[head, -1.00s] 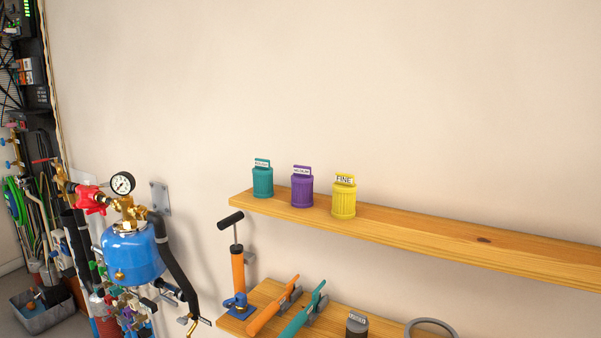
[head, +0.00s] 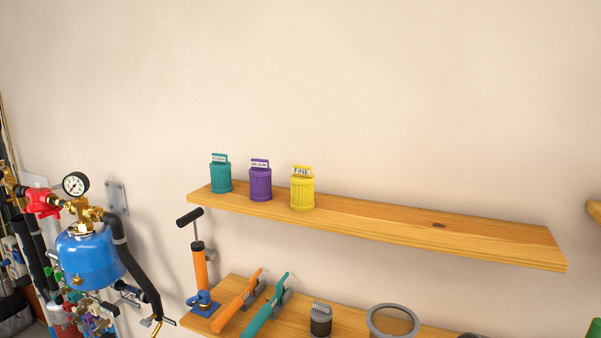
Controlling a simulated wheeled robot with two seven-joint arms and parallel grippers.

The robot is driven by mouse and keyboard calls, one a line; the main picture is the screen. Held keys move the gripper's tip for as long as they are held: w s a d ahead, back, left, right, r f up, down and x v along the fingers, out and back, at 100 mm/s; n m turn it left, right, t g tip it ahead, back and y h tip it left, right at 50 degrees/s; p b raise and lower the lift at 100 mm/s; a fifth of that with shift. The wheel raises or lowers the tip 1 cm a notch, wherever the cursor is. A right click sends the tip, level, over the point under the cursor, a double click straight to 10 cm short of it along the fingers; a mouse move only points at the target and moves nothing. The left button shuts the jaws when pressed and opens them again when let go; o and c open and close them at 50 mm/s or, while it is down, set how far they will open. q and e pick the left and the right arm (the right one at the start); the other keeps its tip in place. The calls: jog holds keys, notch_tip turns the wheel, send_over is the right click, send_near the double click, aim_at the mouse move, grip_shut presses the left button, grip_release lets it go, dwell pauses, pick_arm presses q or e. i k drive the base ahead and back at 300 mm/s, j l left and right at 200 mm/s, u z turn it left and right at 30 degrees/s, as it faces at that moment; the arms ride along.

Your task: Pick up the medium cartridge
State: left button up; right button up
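Three ribbed cartridges with handles stand upright near the left end of the upper wooden shelf (head: 400,222). The purple cartridge (head: 260,185) is in the middle; its small label seems to read MEDIUM. The teal cartridge (head: 221,180) is to its left, with a label too small to read surely. The yellow cartridge (head: 302,193) is to its right and is labelled FINE. Neither of my grippers shows in the head view.
The lower shelf (head: 350,328) holds an orange hand pump (head: 200,268), orange and teal tools, a dark jar (head: 320,320) and a grey ring (head: 393,320). A blue tank (head: 88,258) with gauge and pipes stands at left. The upper shelf's right part is bare.

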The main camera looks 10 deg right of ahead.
aim_at(260, 174)
jog(key=z, duration=0.4)
jog(key=j+z, duration=0.15)
jog(key=z, duration=0.6)
jog(key=k+j+z, duration=0.1)
jog(key=j+z, duration=0.15)
jog(key=j, duration=0.2)
jog(key=k+j+z, duration=0.15)
jog(key=j+z, duration=0.15)
jog(key=j, duration=0.15)
jog(key=k+j+z, duration=0.25)
jog(key=j, duration=0.15)
jog(key=k+j+z, duration=0.1)
jog(key=j+z, duration=0.15)
jog(key=j, duration=0.15)
jog(key=k+j, duration=0.25)
jog(key=j, duration=0.15)
jog(key=k+j, duration=0.3)
